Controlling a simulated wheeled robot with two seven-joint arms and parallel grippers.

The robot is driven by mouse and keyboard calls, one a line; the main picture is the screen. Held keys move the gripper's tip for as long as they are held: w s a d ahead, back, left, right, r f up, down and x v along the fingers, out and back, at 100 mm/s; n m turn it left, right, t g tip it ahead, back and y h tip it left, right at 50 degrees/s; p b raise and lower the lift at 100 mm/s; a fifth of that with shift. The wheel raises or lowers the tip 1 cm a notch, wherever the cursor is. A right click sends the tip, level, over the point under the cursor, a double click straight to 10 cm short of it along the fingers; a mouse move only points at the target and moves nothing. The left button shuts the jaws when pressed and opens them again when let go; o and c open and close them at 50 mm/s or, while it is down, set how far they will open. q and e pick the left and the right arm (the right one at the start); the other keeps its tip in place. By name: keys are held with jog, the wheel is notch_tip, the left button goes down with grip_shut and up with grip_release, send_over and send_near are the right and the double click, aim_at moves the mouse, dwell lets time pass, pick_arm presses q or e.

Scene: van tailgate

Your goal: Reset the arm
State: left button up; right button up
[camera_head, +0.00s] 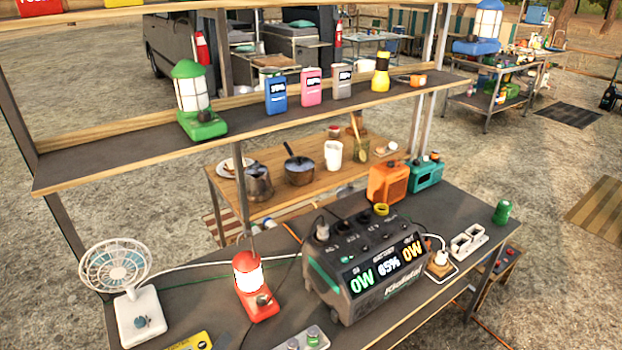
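Neither of my arms nor grippers shows in the head view. Below me is a dark table (405,335) with a power station (365,265) on it, its display lit and reading 0W, 65% and 0W. A red lantern (254,288), glowing, stands left of the power station. A white fan (135,290) stands at the table's left end.
A shelf (110,150) above the table's back holds a green lantern (195,100), several small packs and a yellow flashlight (381,72). Orange (388,182) and teal (425,173) boxes and a green can (502,212) stand right. Cables cross the tabletop.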

pick_arm(q)
jog(key=s+f+n+g+y, duration=0.1)
jog(key=s+f+n+g, duration=0.4)
jog(key=s+n, duration=0.7)
jog(key=s+f+n+g, duration=0.3)
jog(key=s+f+n, duration=0.45)
jog(key=n, duration=0.75)
notch_tip(320, 180, down, 26)
jog(key=s+f+g, duration=0.1)
jog(key=s+g, duration=0.1)
jog(key=s+a+f+g+b, duration=0.1)
jog(key=s+a+f, duration=0.2)
jog(key=s+f, duration=1.5)
jog(key=shift+a+f+m+b, duration=0.15)
jog(key=shift+f+m+b, duration=0.15)
jog(key=shift+f, duration=0.45)
jog(key=shift+s, duration=0.1)
